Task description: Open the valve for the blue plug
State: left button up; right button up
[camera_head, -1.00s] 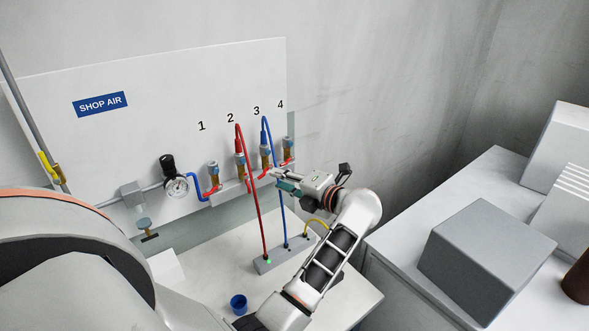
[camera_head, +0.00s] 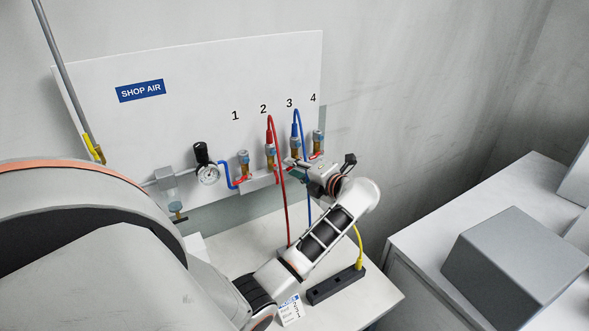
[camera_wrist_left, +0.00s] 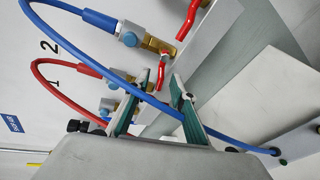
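The blue plug (camera_head: 295,131) sits on top of outlet 3 on the wall panel, with its blue hose looping down to the bench. In the left wrist view, the blue plug (camera_wrist_left: 128,36) joins a brass fitting with a red valve lever (camera_wrist_left: 162,73). My left gripper (camera_head: 293,168) is just below outlet 3. In its wrist view the left gripper (camera_wrist_left: 157,88) is open, with the fingertips on either side of the lever's lower end. Contact cannot be told. The blue hose crosses in front of the fingers. My right gripper is out of view.
A red plug (camera_head: 269,136) is in outlet 2. Outlet 4's red lever (camera_wrist_left: 189,19) is close beside. A gauge (camera_head: 207,174) hangs left of outlet 1. A black strip (camera_head: 337,286) with a yellow cord lies on the bench. A grey box (camera_head: 515,260) stands at right.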

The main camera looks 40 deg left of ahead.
pick_arm(q)
grip_shut()
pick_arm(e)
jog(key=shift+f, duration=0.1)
